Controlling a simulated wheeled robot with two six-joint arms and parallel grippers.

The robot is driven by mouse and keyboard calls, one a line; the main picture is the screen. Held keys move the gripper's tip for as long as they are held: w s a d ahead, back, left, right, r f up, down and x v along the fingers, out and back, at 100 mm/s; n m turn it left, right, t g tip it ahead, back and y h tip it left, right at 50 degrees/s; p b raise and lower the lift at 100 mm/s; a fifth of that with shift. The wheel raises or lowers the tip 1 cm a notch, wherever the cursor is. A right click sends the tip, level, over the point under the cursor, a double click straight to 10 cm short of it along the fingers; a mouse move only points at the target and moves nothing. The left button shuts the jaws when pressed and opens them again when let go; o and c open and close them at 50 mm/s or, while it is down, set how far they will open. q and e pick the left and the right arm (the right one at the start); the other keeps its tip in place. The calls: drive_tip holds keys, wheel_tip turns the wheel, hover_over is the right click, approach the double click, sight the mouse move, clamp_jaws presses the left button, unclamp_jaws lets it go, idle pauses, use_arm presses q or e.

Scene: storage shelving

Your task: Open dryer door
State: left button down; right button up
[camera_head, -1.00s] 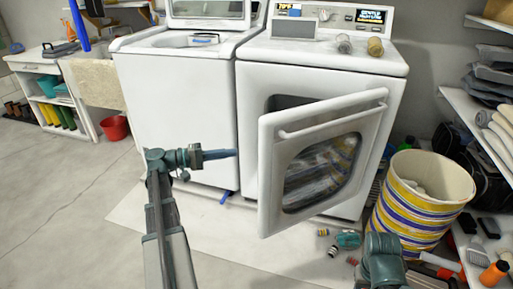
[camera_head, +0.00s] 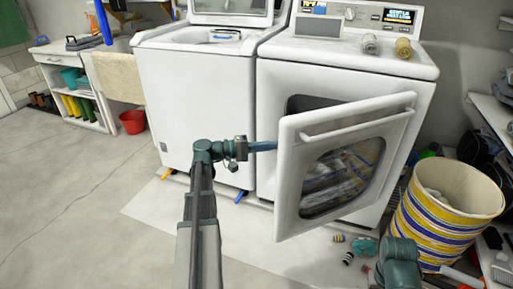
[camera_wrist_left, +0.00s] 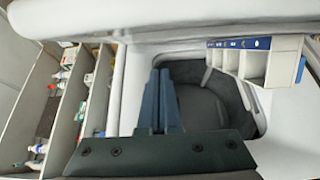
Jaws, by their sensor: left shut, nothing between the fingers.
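The dryer (camera_head: 345,60) is the white machine on the right in the head view. Its door (camera_head: 290,185) stands partly open, swung out toward me, with a window and a handle bar (camera_head: 355,124) near its top. My left gripper (camera_head: 264,146) is shut and empty, its fingertips at the door's free left edge; the tip seems to reach behind the edge, and contact cannot be told. In the left wrist view, the closed blue fingers (camera_wrist_left: 161,100) point toward the dark dryer opening (camera_wrist_left: 205,95).
A washer (camera_head: 205,110) stands left of the dryer. A striped basket (camera_head: 445,215) stands to the right, beside shelves. Small bottles (camera_head: 347,258) lie on the floor below the door. A red bucket (camera_head: 132,122) is at the left. The floor at front left is clear.

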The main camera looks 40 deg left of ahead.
sight(279, 152)
use_arm(q)
drive_tip(key=shift+s+d, duration=0.5)
drive_tip(key=shift+d, duration=0.4)
drive_tip(key=shift+s+d, duration=0.45)
drive_tip(key=shift+d, duration=0.45)
